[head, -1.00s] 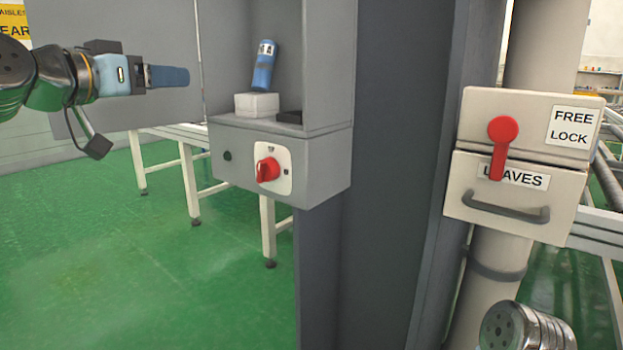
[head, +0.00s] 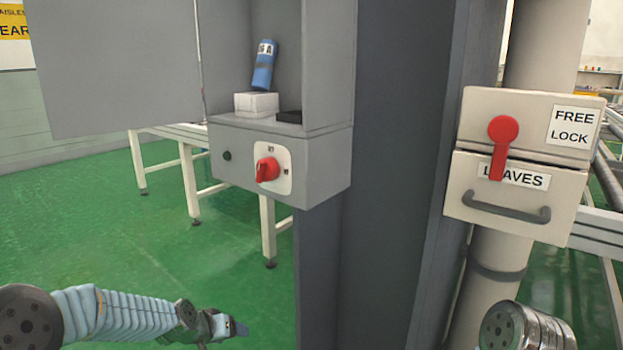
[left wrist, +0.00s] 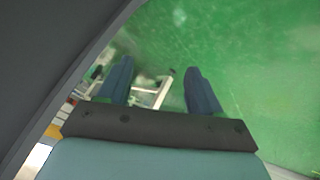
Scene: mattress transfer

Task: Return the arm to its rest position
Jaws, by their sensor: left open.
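My left arm comes in from the lower left of the head view. My left gripper (head: 240,329) is low, over the green floor and left of the grey column, well below the control box. In the left wrist view, the two blue fingers of the left gripper (left wrist: 160,90) are spread apart with nothing between them. The gripper touches nothing that I can see. A rounded metallic part of my right arm shows at the bottom right of the head view, but the right gripper is out of view.
A grey control box (head: 230,170) with a red rotary switch (head: 267,170) hangs on the column (head: 385,180). A blue cylinder (head: 264,66) leans on its shelf above a white block (head: 256,104). A beige lever box (head: 520,210) stands right. Green floor (head: 110,240) is clear.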

